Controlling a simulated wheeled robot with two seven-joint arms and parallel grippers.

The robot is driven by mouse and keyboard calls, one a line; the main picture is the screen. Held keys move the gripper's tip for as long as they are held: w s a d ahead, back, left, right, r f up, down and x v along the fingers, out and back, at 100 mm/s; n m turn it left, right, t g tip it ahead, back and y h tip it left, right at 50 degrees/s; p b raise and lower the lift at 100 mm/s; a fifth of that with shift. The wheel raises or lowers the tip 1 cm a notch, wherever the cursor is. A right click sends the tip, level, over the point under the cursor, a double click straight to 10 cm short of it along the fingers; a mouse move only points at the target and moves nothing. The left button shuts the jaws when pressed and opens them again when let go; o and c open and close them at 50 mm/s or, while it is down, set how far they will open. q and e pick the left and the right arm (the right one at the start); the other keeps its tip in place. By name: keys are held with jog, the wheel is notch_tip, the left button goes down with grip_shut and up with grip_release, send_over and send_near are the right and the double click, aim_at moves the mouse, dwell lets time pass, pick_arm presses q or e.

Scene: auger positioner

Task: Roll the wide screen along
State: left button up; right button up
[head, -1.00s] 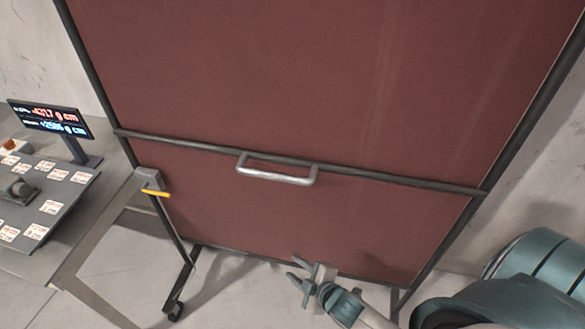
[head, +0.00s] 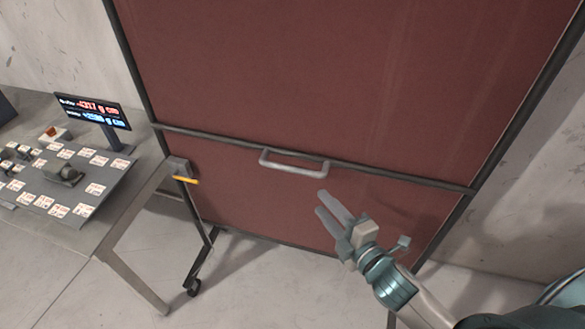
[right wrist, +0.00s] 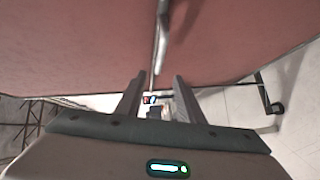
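The wide screen (head: 330,85) is a large dark red panel in a black frame, standing upright on castors. A grey metal handle (head: 294,165) is fixed to its horizontal crossbar. My right gripper (head: 329,208) is below and to the right of the handle, in front of the lower panel, apart from the handle. Its two fingers are spread with nothing between them. In the right wrist view the open fingers (right wrist: 154,100) point toward the panel (right wrist: 70,45), and the handle (right wrist: 161,40) shows above them. My left gripper is not in view.
A grey table (head: 130,215) stands left of the screen, with a digital display (head: 92,110) and several white labels. A castor (head: 193,287) rests on the floor. Bare floor lies in front.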

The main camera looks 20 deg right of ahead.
aim_at(294, 172)
jog(key=shift+w, duration=0.1)
jog(key=b+x, duration=0.5)
jog(key=x, duration=1.2)
jog(key=shift+f+b, duration=0.1)
jog(key=shift+b, duration=0.3)
jog(key=shift+c, duration=0.3)
grip_shut()
